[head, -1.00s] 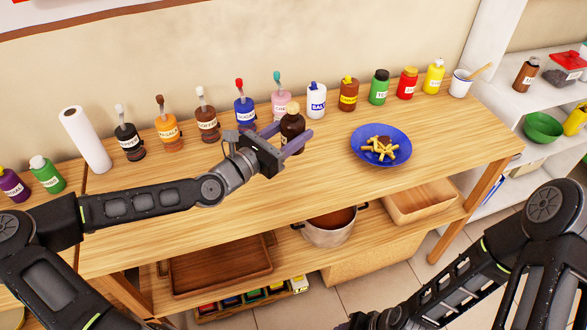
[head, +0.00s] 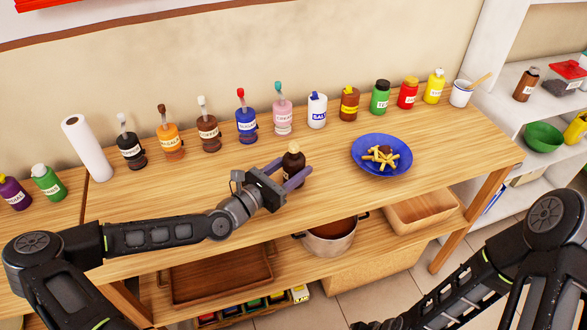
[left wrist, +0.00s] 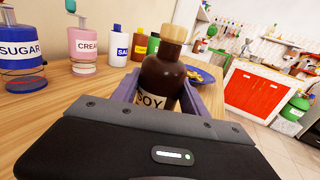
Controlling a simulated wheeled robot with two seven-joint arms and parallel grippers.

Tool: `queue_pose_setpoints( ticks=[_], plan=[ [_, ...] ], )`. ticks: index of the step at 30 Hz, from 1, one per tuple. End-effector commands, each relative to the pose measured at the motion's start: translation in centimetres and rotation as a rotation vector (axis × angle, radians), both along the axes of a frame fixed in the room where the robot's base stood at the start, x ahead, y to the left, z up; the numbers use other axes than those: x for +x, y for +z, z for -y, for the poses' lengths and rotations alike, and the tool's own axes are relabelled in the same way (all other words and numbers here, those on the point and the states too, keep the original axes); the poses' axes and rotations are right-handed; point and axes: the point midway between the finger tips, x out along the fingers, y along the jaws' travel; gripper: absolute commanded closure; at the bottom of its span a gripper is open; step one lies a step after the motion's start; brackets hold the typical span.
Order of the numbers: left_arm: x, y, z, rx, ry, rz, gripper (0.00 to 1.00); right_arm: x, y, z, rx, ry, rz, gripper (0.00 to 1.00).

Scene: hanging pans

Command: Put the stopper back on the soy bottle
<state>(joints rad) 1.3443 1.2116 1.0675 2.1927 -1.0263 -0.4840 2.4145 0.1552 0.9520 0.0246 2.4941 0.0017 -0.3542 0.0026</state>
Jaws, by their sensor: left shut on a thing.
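The dark brown soy bottle (head: 293,165) is near the front half of the wooden table, with a white SOY label that shows in the left wrist view (left wrist: 161,84). My left gripper (head: 289,176) is shut on its body, with one purple finger on each side. The bottle is about upright; I cannot tell if its base touches the table. A light wooden stopper (left wrist: 173,34) is at the top of its neck; it also shows as a pale tip in the head view (head: 293,147). My right gripper is below the picture's edge; only its arm shows.
Several labelled bottles, such as the pink cream bottle (head: 282,117) and white salt bottle (head: 317,112), line the back of the table (head: 225,172). A blue plate (head: 362,163) of food stands to the right. A paper roll (head: 87,148) stands left.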

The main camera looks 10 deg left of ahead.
Motion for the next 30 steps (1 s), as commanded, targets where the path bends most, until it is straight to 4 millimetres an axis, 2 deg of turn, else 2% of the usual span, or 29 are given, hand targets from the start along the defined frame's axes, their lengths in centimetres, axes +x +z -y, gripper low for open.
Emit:
queue_pose_setpoints(
  ticks=[3,15,16,24,30],
  plan=[
    [0.0,-0.87,0.06,-0.002,-0.001,0.001,1.0,-0.01,0.07,0.0,0.0,0.0,0.0,0.5],
    [-0.01,-1.44,0.03,-0.001,0.0,0.002,1.0,0.04,-0.58,-0.02,0.001,0.001,0.001,0.5],
    [-0.02,-1.42,0.02,-0.001,0.0,0.001,0.48,0.04,-0.53,-0.01,0.001,0.001,0.001,0.5],
    [-0.02,-1.28,0.01,-0.001,0.0,0.001,0.27,0.04,-0.37,-0.03,0.001,0.001,0.001,0.5],
    [-0.02,-1.27,0.01,-0.001,0.0,0.001,0.27,0.04,-0.38,-0.02,0.001,0.001,0.001,0.5]
  ],
)
